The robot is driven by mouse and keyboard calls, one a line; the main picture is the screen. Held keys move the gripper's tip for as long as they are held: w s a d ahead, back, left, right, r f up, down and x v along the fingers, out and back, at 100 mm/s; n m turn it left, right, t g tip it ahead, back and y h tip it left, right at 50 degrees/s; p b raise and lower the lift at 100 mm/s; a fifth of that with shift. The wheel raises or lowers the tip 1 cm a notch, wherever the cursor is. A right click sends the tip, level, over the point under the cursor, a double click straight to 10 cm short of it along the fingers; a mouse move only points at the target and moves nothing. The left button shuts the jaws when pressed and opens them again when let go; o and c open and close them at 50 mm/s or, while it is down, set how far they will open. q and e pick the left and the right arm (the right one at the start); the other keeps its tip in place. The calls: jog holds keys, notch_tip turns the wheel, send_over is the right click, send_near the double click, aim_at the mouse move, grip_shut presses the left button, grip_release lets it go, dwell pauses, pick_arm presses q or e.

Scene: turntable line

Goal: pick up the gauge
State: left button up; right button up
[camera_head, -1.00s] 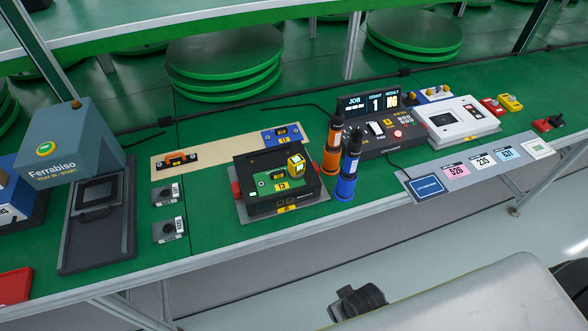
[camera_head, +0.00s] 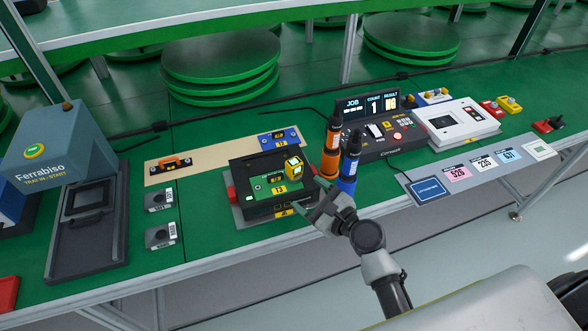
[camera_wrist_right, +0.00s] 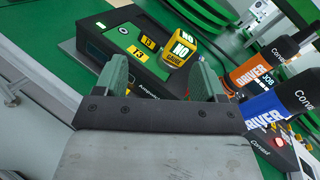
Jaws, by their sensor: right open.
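The gauge (camera_head: 294,168) is a small yellow block with dark and white label faces, standing on the right part of the black fixture (camera_head: 262,212). In the right wrist view the gauge (camera_wrist_right: 184,44) reads "NO" and "GAUGE" and lies beyond the fingertips, to the right of their middle. My right gripper (camera_head: 314,199) is open and empty, in front of the fixture's right front corner and short of the gauge. Its two green fingers (camera_wrist_right: 161,76) stand apart in the right wrist view. My left gripper is not in view.
An orange driver (camera_head: 332,150) and a blue driver (camera_head: 349,170) stand upright just right of the gauge, close to my right gripper. A counter console (camera_head: 385,140) stands behind them. Two small grey blocks (camera_head: 160,236) lie left of the fixture, with bare green table between.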

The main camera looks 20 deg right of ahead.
aim_at(290, 160)
jog(key=w+m, duration=0.2)
jog(key=w+m+t+h, duration=0.1)
jog(key=w+m, duration=0.1)
jog(key=w+d+m+h, duration=0.1)
jog(key=w+m, duration=0.1)
jog(key=w, duration=0.1)
jog(key=shift+d+r+t, duration=0.1)
jog(key=shift+r+t, duration=0.1)
jog(key=shift+t, duration=0.2)
jog(key=shift+a+f+x, duration=0.15)
jog(key=shift+x, duration=1.4)
jog(key=shift+a+f+x, duration=0.15)
jog(key=shift+f+x, duration=0.05)
jog(key=shift+x, duration=1.35)
jog(key=shift+s, duration=0.1)
jog(key=c, duration=1.2)
notch_tip(290, 160, up, 10)
jog(key=p, duration=0.6)
jog(key=shift+d, duration=0.1)
